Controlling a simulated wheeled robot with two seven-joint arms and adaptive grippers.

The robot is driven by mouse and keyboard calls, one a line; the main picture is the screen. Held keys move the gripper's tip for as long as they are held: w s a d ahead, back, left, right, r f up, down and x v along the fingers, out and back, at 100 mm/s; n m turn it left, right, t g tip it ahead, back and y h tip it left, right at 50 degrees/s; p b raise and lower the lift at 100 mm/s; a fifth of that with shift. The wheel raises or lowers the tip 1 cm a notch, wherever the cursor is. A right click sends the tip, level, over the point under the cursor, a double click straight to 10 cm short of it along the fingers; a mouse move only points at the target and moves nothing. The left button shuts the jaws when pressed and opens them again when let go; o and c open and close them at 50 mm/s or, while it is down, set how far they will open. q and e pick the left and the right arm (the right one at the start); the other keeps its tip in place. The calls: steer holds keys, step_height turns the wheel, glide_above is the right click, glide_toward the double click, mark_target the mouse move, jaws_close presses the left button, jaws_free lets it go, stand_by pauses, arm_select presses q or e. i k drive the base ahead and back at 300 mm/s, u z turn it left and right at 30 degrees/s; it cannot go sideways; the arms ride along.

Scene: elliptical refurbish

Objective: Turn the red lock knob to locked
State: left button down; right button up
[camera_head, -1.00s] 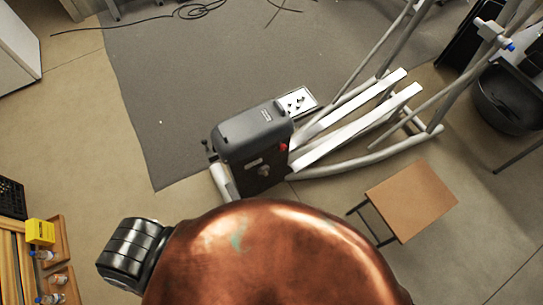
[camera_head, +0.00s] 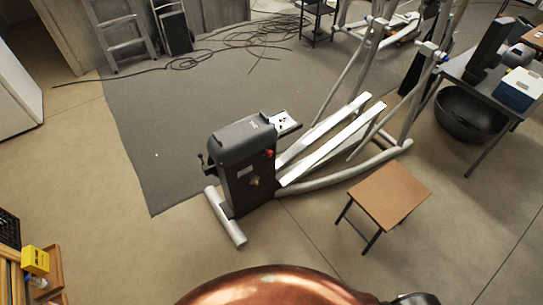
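The elliptical trainer (camera_head: 245,160) stands ahead of me on the floor, its dark housing at the near left end. A small red knob (camera_head: 269,153) shows on the right side of the housing, near its top. It is too small for me to tell which way it is turned. A round knob or hub (camera_head: 255,181) sits lower on the same side. Neither of my grippers shows in the head view, and nothing of mine touches the trainer.
A small brown-topped stool (camera_head: 389,194) stands to the right of the trainer. A grey mat (camera_head: 180,120) lies under and behind it. Cables (camera_head: 255,35) lie at the back. A shelf with a yellow box (camera_head: 35,260) is at lower left. Bare floor lies before the housing.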

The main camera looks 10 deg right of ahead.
mark_target(269, 154)
steer(key=z, duration=0.25)
steer(key=i, duration=0.85)
steer(key=u, duration=0.25)
